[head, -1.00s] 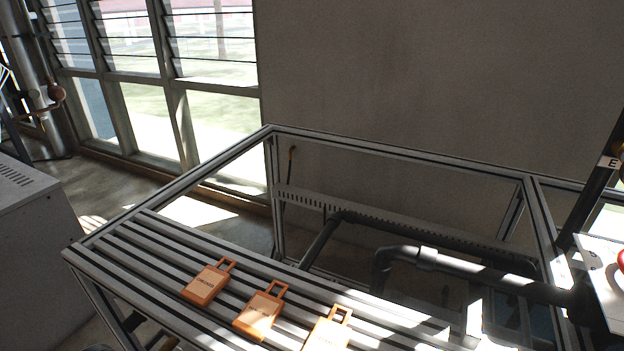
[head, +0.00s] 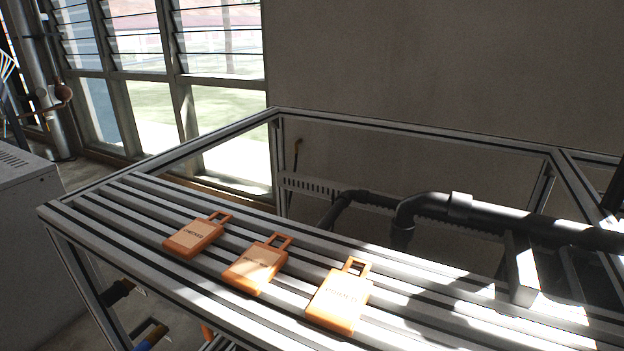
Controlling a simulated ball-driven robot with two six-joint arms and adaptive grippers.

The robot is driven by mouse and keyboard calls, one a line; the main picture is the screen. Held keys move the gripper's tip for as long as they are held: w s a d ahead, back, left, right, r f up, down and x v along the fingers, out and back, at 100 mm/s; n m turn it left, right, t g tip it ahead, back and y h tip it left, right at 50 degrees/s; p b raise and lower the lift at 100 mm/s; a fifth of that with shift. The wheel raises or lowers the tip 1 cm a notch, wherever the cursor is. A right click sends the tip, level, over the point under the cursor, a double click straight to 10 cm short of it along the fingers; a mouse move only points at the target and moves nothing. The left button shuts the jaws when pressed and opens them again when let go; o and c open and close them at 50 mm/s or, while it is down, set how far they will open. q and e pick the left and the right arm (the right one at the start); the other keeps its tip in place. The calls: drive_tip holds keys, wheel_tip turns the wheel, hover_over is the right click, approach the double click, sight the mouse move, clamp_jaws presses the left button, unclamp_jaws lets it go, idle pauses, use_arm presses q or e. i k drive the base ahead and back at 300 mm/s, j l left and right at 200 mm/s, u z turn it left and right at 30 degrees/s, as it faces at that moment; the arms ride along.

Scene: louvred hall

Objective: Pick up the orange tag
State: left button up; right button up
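Three orange tags lie flat in a row on a slatted metal bench top (head: 130,215). Each has a square loop handle at its upper right and dark lettering on its face. The left tag (head: 192,238) lies farthest back, the middle tag (head: 253,268) is beside it, and the right tag (head: 337,302) is nearest and partly in bright sun. Gaps separate them. The lettering is too small to read surely. Neither gripper is in view.
The bench's metal frame (head: 420,135) surrounds an open gap behind the slats, with dark pipes (head: 430,208) running through it. A grey cabinet (head: 30,220) stands at the left. Louvred windows (head: 150,80) and a plain wall (head: 440,65) lie behind.

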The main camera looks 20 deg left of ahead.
sight(190, 240)
drive_tip(key=j+u, duration=0.7)
drive_tip(key=k+l, duration=0.05)
drive_tip(key=l, duration=0.05)
